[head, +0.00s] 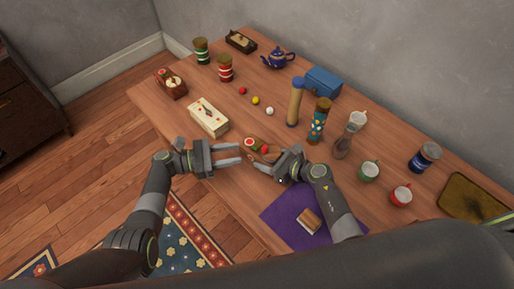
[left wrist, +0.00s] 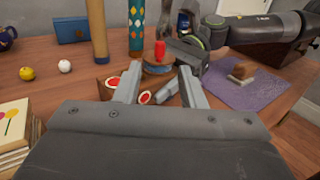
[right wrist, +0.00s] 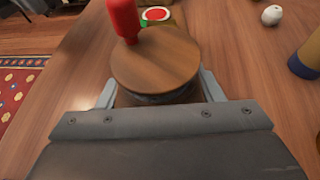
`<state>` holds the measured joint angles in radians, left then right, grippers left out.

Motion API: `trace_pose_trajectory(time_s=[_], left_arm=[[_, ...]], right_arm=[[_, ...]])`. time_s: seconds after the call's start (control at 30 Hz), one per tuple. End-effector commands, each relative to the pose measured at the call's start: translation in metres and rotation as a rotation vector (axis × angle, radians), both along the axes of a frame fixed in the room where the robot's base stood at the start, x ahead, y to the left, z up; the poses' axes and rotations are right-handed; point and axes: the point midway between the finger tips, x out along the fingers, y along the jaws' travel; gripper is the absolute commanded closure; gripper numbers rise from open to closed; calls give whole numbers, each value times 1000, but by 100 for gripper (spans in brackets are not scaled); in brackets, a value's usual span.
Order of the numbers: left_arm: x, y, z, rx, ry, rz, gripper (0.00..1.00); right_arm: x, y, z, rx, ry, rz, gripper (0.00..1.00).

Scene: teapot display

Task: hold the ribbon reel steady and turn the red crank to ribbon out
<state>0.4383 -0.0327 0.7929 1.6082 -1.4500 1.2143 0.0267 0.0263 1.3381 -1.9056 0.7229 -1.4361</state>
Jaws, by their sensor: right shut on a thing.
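The ribbon reel (head: 254,142) is a wooden piece with a round red-and-white emblem, near the table's front middle. Its round wooden top (right wrist: 155,58) fills the middle of the right wrist view. The red crank (right wrist: 124,18) stands up at the top's edge; it also shows in the left wrist view (left wrist: 160,50). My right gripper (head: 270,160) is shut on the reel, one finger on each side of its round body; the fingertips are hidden. My left gripper (head: 241,153) is open and empty, left of the reel, its fingers pointing toward it.
Small balls (head: 256,100), a tall tan cylinder (head: 295,105) and a patterned tube (head: 318,122) stand behind. A purple cloth (head: 283,215) with a small block lies at front right. Cups stand farther right.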

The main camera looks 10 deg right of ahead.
Motion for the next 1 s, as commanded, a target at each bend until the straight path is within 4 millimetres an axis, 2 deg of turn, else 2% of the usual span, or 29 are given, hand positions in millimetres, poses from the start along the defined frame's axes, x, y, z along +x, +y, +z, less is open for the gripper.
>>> trace_pose_trajectory(time_s=[0.03,0.2,0.4,0.6,0.83,0.87,1.0], left_arm=[[0,-13,1,-4,0,-2,63],[0,-47,1,-2,0,-2,63],[1,-75,1,-1,0,-1,63],[1,-86,0,0,0,0,63],[1,-87,0,0,0,0,63],[1,-86,0,0,0,0,65],[1,-86,0,0,0,0,83]], right_arm=[[0,0,0,0,0,0,74],[0,0,0,0,0,0,74],[0,0,0,0,0,0,74],[0,0,0,0,0,0,74],[0,0,0,0,0,0,74],[0,0,0,0,0,0,74],[0,0,0,0,0,0,74]])
